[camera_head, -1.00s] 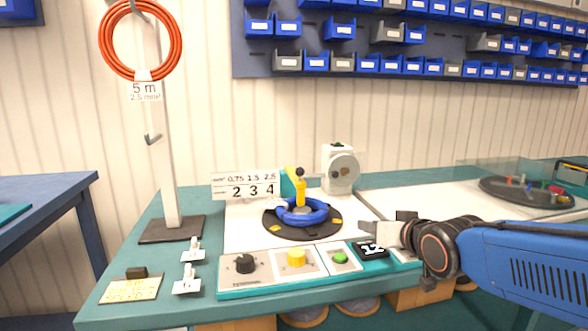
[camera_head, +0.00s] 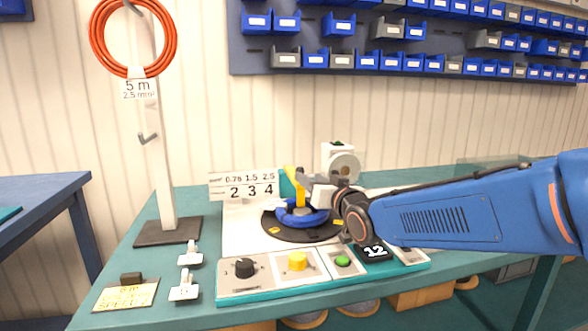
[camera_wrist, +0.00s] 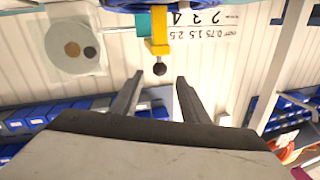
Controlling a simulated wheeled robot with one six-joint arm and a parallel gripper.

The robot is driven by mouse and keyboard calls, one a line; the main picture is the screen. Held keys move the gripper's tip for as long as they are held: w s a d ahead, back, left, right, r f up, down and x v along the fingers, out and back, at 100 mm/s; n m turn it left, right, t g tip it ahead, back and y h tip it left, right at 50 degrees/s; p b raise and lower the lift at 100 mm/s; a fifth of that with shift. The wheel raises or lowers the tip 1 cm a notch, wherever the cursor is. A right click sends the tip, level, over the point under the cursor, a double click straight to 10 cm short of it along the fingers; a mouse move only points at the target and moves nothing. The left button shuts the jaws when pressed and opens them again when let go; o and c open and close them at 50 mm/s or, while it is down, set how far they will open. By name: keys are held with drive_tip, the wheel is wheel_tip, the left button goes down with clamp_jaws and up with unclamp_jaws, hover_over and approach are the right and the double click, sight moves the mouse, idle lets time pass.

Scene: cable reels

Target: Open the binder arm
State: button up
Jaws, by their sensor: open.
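The yellow binder arm (camera_head: 299,193) rises from the middle of the blue cable ring on the round black turntable (camera_head: 275,232). In the wrist view, which is upside down, the yellow arm (camera_wrist: 158,28) ends in a black ball knob (camera_wrist: 159,69). My gripper (camera_head: 305,183) is beside the arm's upper part in the head view and hides the knob there. In the wrist view my gripper's (camera_wrist: 155,84) two fingers are spread apart, with the knob centred just beyond their tips. Nothing is held between them.
The control panel (camera_head: 235,286) with a black knob, a yellow knob and a green button lies in front. A number plate (camera_head: 243,186) and a white counter unit (camera_head: 341,163) stand behind. A post (camera_head: 160,190) carrying an orange cable coil (camera_head: 97,40) stands at left.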

drive_tip(key=x, duration=1.2)
clamp_jaws()
